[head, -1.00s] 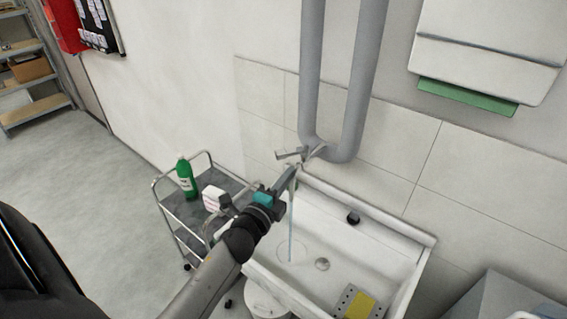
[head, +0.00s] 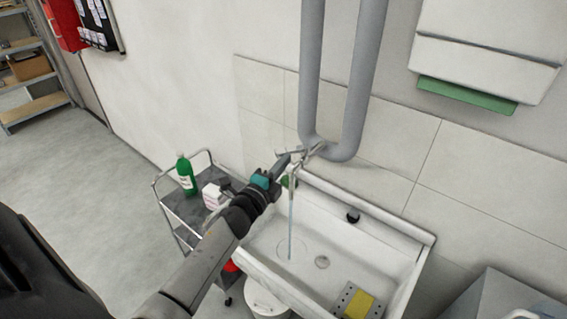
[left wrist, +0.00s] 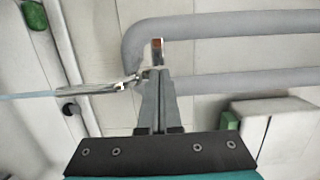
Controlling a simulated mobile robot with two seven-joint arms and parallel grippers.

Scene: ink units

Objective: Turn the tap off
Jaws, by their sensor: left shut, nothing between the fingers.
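The tap (head: 311,156) is on the wall below the grey pipes, above the sink (head: 262,268). A thin stream of water (head: 290,225) falls from its spout into the basin. In the left wrist view the tap's metal spout (left wrist: 92,89) lies left of my fingers, with the stream at its left end. The lever tip with a red mark (left wrist: 157,45) shows just beyond the fingertips. My left gripper (head: 290,161) is shut and empty, close beside the lever; it also shows in the left wrist view (left wrist: 155,76). Contact cannot be told. My right gripper is out of view.
Grey pipes (head: 312,80) run down the wall right behind the tap. A trolley (head: 180,209) with a green bottle (head: 186,172) and a white box (head: 212,195) stands left of the sink. A yellow sponge (head: 358,304) lies at the sink's front right. Floor at left is clear.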

